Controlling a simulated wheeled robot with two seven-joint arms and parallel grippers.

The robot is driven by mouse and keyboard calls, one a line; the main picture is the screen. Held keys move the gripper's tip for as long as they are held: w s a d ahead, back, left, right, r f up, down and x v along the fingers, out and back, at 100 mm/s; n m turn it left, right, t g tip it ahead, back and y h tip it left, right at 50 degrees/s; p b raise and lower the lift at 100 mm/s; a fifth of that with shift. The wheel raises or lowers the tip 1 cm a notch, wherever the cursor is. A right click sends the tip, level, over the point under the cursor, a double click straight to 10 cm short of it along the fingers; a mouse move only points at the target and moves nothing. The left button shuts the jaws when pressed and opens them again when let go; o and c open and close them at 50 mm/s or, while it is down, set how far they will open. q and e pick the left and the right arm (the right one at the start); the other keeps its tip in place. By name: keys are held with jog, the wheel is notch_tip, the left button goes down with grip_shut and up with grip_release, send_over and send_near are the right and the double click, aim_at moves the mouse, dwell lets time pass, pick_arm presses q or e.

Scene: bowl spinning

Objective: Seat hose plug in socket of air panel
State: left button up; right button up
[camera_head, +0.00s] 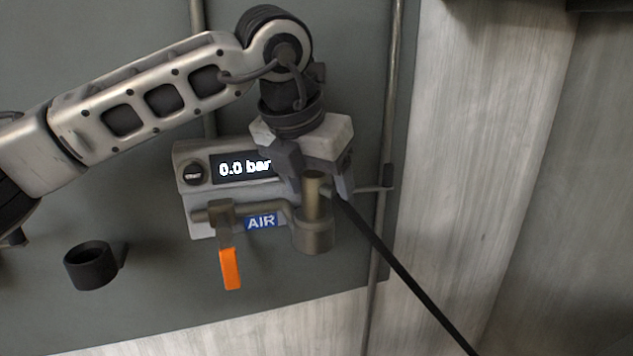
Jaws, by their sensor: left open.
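The air panel (184,202) is a grey box on the wall. Its display reads 0.0 bar, and a blue AIR label (261,222) sits below. The socket (312,238) is a brass-coloured cup at the panel's lower right. The hose plug (313,192) is a narrower brass cylinder standing upright at the socket's mouth; its lower end is hidden, so its depth cannot be told. The black hose (395,265) runs from beside the plug to the lower right. My left gripper (317,193) is open, with its fingers on either side of the plug. My right gripper is not in view.
A valve lever with an orange handle (230,268) hangs below the panel's left side. An empty black ring holder (90,266) is on the wall at lower left. A vertical pipe (389,110) with a small side hook (387,176) stands right of the gripper.

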pick_arm(q)
jog(key=shift+f, duration=0.75)
jog(key=v, duration=1.7)
jog(key=shift+w+r, duration=0.2)
jog(key=shift+r, duration=0.1)
jog(key=shift+d, duration=0.15)
